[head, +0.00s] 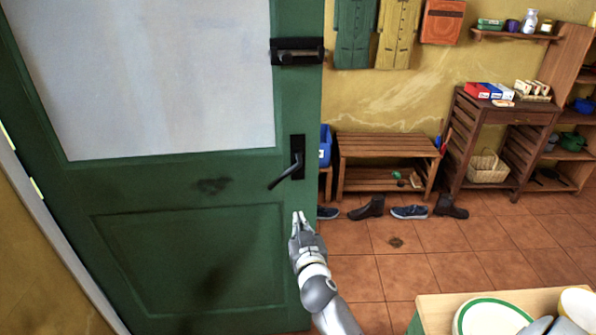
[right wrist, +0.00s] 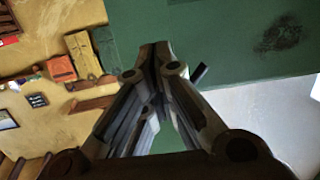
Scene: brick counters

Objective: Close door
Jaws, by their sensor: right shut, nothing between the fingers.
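The green door (head: 180,235) with a pale glass pane stands open into the room in the head view, hinged at the left. A dark lever handle (head: 289,172) and a dark latch (head: 297,51) sit near its right edge. My right gripper (head: 297,216) is shut and empty. It is just below the handle, in front of the door's right edge; whether it touches cannot be told. In the right wrist view the gripper (right wrist: 150,52) points at the green door (right wrist: 225,35), with a dark bar, probably the handle, beside the fingertips. My left gripper is not in view.
A wooden bench (head: 387,149) with shoes before it stands against the yellow wall. A wooden cabinet (head: 500,135) and shelves are further right. A table (head: 432,310) with dishes is at the lower right. The tiled floor (head: 450,250) between is clear.

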